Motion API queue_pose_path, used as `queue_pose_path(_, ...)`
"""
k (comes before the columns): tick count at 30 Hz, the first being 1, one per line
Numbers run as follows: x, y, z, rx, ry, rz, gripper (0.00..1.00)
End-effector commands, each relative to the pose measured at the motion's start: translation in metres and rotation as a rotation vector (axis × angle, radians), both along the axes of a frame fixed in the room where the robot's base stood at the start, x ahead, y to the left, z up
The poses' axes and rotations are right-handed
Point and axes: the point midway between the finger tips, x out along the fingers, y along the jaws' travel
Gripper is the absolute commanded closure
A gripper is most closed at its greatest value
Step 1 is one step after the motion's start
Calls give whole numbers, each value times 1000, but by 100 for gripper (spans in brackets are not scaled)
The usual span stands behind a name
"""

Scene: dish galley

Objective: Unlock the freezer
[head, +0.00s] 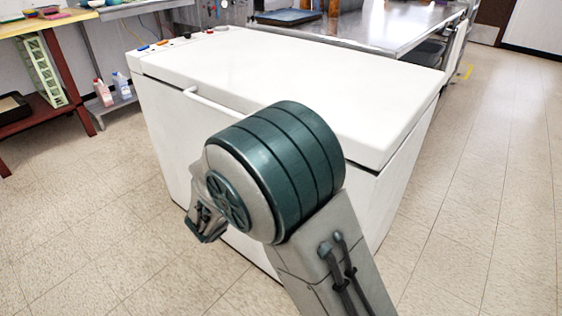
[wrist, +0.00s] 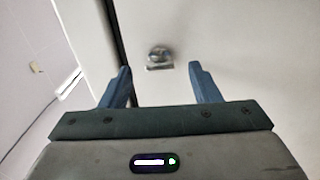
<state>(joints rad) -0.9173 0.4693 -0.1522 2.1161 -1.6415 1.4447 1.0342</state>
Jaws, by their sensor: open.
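The white chest freezer (head: 290,80) stands in front of me with its lid down. A pale bar handle (head: 210,103) is on its upper front. In the wrist view, a small round metal lock fitting (wrist: 159,57) sits on the white freezer front, beside the dark lid seam (wrist: 119,30). I cannot tell if a key is in it. My gripper (wrist: 161,77) is open and empty, facing the front; the fitting lies between and beyond the fingertips, apart from them. In the head view my gripper (head: 206,224) is low at the freezer front, and my arm hides the lock.
Small coloured items (head: 163,43) lie on the lid's far left edge. A steel table (head: 370,28) stands behind the freezer. A wooden-topped table (head: 45,22) and a low shelf with bottles (head: 103,92) are at the left. The floor (head: 480,150) at the right is clear.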

Motion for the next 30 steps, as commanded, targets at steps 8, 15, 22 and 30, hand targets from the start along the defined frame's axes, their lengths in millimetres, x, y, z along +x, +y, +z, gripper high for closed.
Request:
queue_pose_path(8,-52,41,2,-2,1,4,44)
queue_pose_path(15,-79,62,0,-1,1,2,44)
queue_pose_path(22,-85,66,0,-1,1,0,44)
queue_pose_path(30,-84,65,0,-1,1,0,44)
